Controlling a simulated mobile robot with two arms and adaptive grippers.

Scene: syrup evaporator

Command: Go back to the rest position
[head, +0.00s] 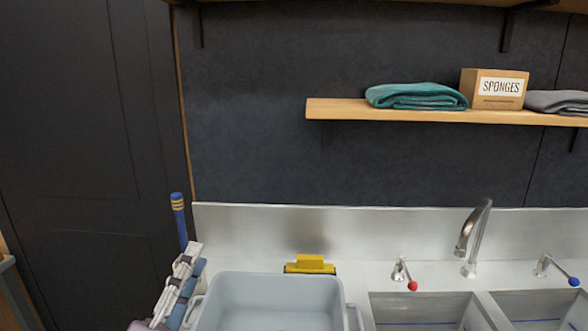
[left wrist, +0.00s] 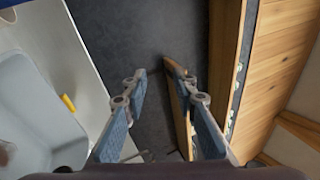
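My left gripper (head: 188,262) shows at the bottom left of the head view, beside the left end of a grey tub. In the left wrist view the left gripper (left wrist: 156,82) has its two fingers spread apart, with nothing between them. Behind the fingers are the dark wall and the edge of a wooden shelf, at some distance. My right gripper is in neither view.
A grey tub (head: 270,302) with handles stands in front of the steel splashback. Near it are a yellow object (head: 310,264), a blue yellow-banded handle (head: 179,218) and a tap (head: 472,235) over sinks.

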